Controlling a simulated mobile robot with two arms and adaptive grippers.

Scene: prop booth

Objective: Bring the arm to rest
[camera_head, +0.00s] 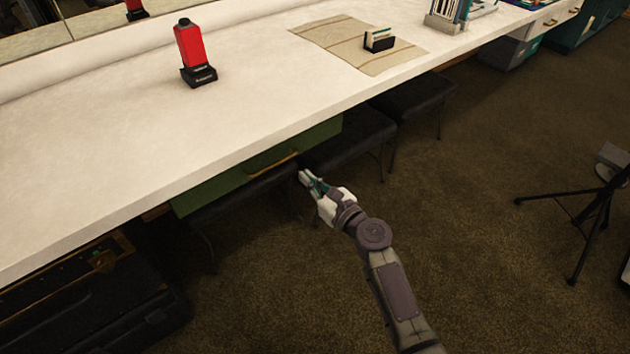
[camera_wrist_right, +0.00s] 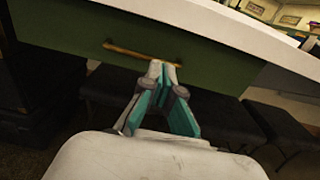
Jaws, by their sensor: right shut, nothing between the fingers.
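My right gripper (camera_head: 306,178) is shut and empty, in front of the long white counter and over the carpet. It also shows in the right wrist view (camera_wrist_right: 163,68), its fingertips together. In the head view the green drawer (camera_head: 225,184) with a brass handle (camera_head: 272,166) sits under the counter, to the left of the gripper. In the right wrist view the fingertips overlap the lower right end of the handle (camera_wrist_right: 128,50) in the picture; I cannot tell the gap. My left gripper is not in view.
Black stools (camera_head: 350,137) stand under the counter (camera_head: 110,135). A black case (camera_head: 90,310) is at lower left. On the counter are a red device (camera_head: 190,46) on a black base and a cloth mat (camera_head: 330,42) with a card holder (camera_head: 379,42). A tripod (camera_head: 590,215) stands right; carpet between is clear.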

